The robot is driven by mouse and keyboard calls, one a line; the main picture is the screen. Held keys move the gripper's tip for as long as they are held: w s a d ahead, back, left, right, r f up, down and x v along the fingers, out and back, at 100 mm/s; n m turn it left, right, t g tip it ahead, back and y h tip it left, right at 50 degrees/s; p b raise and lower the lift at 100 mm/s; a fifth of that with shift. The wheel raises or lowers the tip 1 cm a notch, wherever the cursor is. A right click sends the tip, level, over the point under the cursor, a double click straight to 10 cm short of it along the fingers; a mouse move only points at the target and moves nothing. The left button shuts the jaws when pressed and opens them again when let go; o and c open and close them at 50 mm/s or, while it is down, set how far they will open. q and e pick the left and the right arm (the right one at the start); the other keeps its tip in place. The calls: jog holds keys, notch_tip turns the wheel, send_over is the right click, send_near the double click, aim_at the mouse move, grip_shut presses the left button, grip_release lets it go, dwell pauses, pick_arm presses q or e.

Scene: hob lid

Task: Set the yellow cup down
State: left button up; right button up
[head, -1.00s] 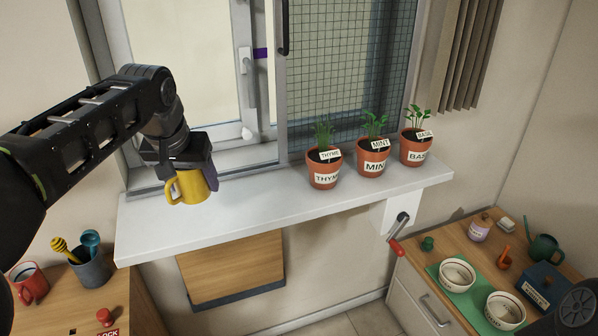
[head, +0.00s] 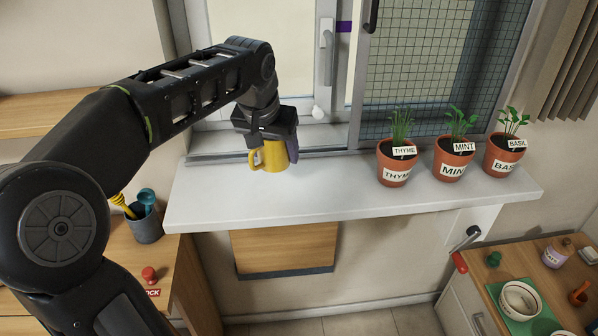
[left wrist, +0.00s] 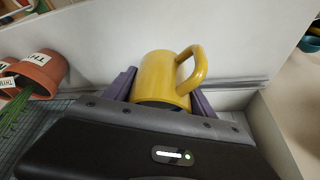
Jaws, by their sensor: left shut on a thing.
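The yellow cup (head: 272,156) is upright at the windowsill (head: 330,192), near its left end, with its handle toward the left. My left gripper (head: 284,150) is shut on the cup from above and behind. In the left wrist view the cup (left wrist: 163,78) sits between the two purple fingers of my left gripper (left wrist: 160,88), its handle pointing up and right. The cup's base is close to the white sill; I cannot tell whether it touches. My right gripper is not in view.
Pots of thyme (head: 396,172), mint (head: 452,165) and basil (head: 503,158) stand on the sill's right part. The sill between cup and thyme is clear. The window (head: 420,80) is behind. A crank with a red handle (head: 460,262) is below right.

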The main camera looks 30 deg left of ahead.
aim_at(279, 183)
pick_arm(q)
jog(key=shift+f, duration=1.35)
jog(key=shift+f, duration=0.1)
jog(key=shift+f, duration=1.8)
jog(key=shift+f, duration=0.15)
jog(key=o, duration=1.6)
